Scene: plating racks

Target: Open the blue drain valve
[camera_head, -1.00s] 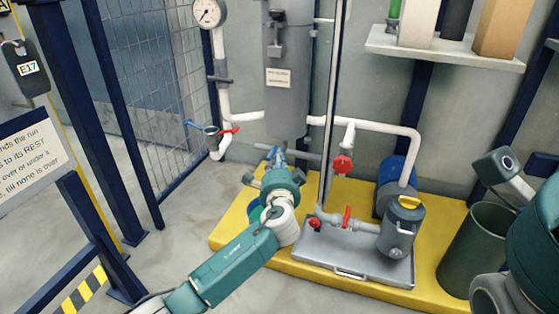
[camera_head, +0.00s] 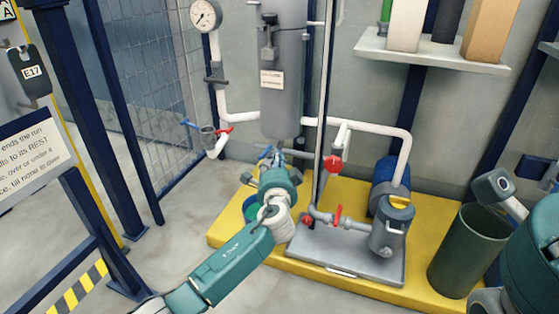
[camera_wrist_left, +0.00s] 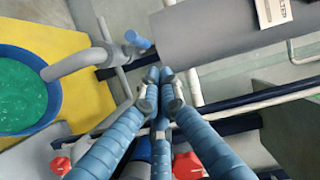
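A valve with a blue handle (camera_head: 265,152) is on the drain pipe below the grey filter vessel (camera_head: 287,85). In the left wrist view, the blue handle (camera_wrist_left: 138,39) stands on a grey pipe that bends down over a blue-rimmed bucket (camera_wrist_left: 50,122) of green liquid. My left gripper (camera_wrist_left: 160,76) has its blue fingers drawn together at the tips, with nothing seen between them. Its tips are right of the blue handle and apart from it in the picture. In the head view, my left gripper (camera_head: 275,166) is beside the drain, partly hidden by its own wrist.
Another small valve (camera_head: 207,133) with blue and red handles is at left. A dark green bin (camera_head: 465,255) is at right. A thin vertical post (camera_head: 323,110) is close to my left gripper.

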